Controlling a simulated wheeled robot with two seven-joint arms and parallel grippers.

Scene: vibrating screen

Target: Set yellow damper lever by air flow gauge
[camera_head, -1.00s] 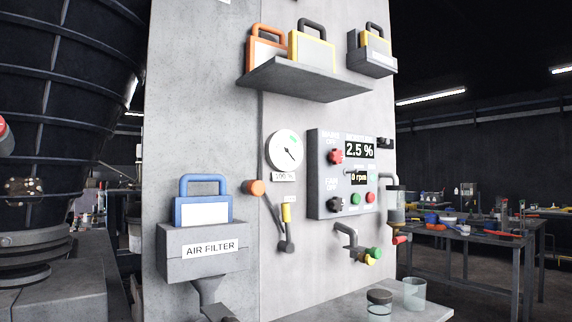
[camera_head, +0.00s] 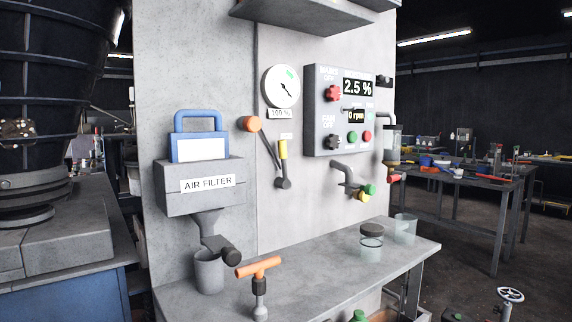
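The damper lever with a yellow grip (camera_head: 283,149) is on the grey wall panel, its grip pointing up above a dark pivot (camera_head: 284,183). The round white air flow gauge (camera_head: 281,87) is above it, with a green zone at the upper right of the dial. Its black needle lies outside the green zone, toward the lower right. A "100 %" label (camera_head: 280,113) is under the gauge. Neither of my grippers shows in the head view.
A control box (camera_head: 313,112) reading 2.5 % and 0 rpm is right of the lever. An orange-ended rod (camera_head: 250,124) is close at its left. The air filter box (camera_head: 170,192) is further left. A shelf (camera_head: 310,262) below holds jars and an orange T-handle (camera_head: 258,267).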

